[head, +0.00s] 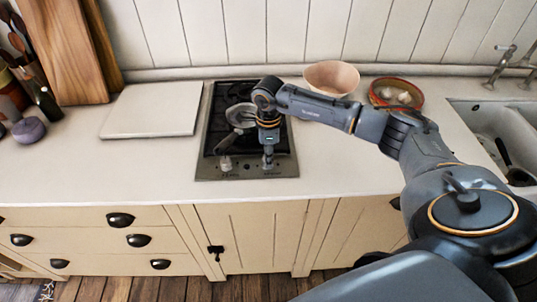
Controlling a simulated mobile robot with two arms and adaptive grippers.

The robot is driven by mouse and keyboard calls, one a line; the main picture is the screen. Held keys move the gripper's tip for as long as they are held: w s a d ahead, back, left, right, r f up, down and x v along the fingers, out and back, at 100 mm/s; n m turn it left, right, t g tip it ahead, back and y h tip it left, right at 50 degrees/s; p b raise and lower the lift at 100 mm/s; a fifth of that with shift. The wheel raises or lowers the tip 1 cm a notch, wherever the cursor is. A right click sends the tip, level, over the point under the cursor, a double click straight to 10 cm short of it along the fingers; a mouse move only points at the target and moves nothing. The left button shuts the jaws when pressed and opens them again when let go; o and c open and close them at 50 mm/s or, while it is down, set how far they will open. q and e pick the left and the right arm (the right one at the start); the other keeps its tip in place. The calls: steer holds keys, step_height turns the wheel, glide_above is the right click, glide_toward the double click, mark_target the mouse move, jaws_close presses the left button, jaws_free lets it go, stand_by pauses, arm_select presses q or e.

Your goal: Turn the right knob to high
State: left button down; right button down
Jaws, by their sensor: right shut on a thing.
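The dark cooktop (205,150) is set into the pale counter, with a steel control strip along its front edge. The left knob (226,163) stands uncovered on that strip. My right gripper (268,165) points down at the right side of the strip and is shut on the right knob. The gripper's fingers hide that knob, so its setting cannot be read. My left gripper is not in view.
A grey pan-like item (240,116) sits on the cooktop behind my gripper. A white board (152,110) lies to the left. A pinkish bowl (332,78) and a red bowl (397,93) stand behind my arm. The counter's front right is clear.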

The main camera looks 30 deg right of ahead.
steer(key=shift+w+f+n+b, duration=0.1)
steer(key=shift+f+n+b, duration=0.05)
steer(key=shift+n+b, duration=0.7)
steer(key=n+b, duration=0.6)
steer(key=b, duration=0.1)
steer(key=shift+w+n, duration=0.1)
steer(key=shift+n, duration=0.15)
steer(key=n+b, duration=0.3)
steer(key=n, duration=0.1)
steer(key=shift+n, duration=0.3)
steer(key=n+b, duration=0.2)
steer(key=n, duration=0.2)
steer(key=shift+w+n+b, duration=0.1)
steer(key=shift+n+b, duration=0.3)
steer(key=shift+r, duration=0.2)
steer(key=shift+n, duration=0.3)
steer(key=c, duration=1)
jaws_free()
